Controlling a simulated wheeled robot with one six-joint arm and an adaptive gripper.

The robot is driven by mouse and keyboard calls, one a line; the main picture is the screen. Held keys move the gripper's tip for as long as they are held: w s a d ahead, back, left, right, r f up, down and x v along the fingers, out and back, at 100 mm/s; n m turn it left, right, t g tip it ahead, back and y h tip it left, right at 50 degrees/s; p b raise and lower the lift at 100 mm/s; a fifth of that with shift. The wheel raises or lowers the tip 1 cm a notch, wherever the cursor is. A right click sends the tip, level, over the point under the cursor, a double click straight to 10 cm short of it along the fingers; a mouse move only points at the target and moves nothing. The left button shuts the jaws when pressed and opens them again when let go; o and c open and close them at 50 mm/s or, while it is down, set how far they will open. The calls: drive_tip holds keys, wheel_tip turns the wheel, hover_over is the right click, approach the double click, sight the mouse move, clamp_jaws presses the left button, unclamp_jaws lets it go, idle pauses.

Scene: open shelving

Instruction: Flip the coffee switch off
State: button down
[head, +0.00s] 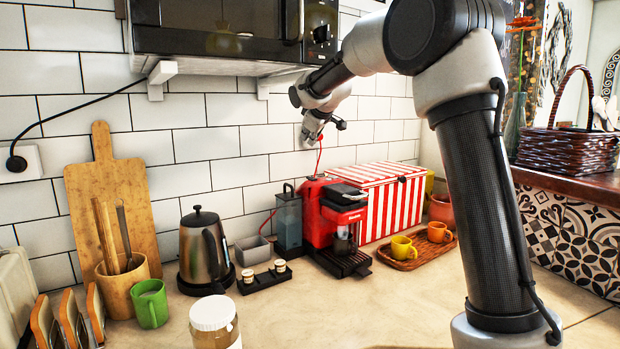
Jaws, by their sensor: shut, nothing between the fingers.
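The red coffee machine (318,222) stands on the counter against the white tiled wall, with a dark cup under its spout. A thin red cord (319,160) rises from behind it toward the wall, where my gripper overlaps its upper end. My gripper (311,140) is shut and empty, pointing downward above the coffee machine, near the wall. I cannot tell whether it touches the wall. No switch shows clearly; the wall spot around the fingertips is partly hidden by my gripper.
A microwave (220,32) hangs on a shelf to the upper left. A red-and-white striped box (385,200) stands right of the machine, behind a wooden tray (412,262) with yellow and orange cups. A kettle (203,250) stands to the left. The front counter is partly clear.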

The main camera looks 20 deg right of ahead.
sight(308, 177)
drive_tip(key=shift+w+a+f, duration=0.1)
drive_tip(key=shift+w+f, duration=0.1)
drive_tip(key=shift+f, duration=1.25)
drive_tip(key=shift+w+a+f, duration=0.1)
drive_tip(key=shift+w+f, duration=0.05)
drive_tip(key=shift+f, duration=1.35)
drive_tip(key=shift+w+f, duration=0.2)
drive_tip(key=shift+f, duration=1.25)
drive_tip(key=shift+f, duration=0.15)
drive_tip(key=shift+f, duration=0.25)
drive_tip(key=shift+w+f, duration=0.1)
drive_tip(key=shift+f, duration=0.2)
drive_tip(key=shift+r, duration=0.7)
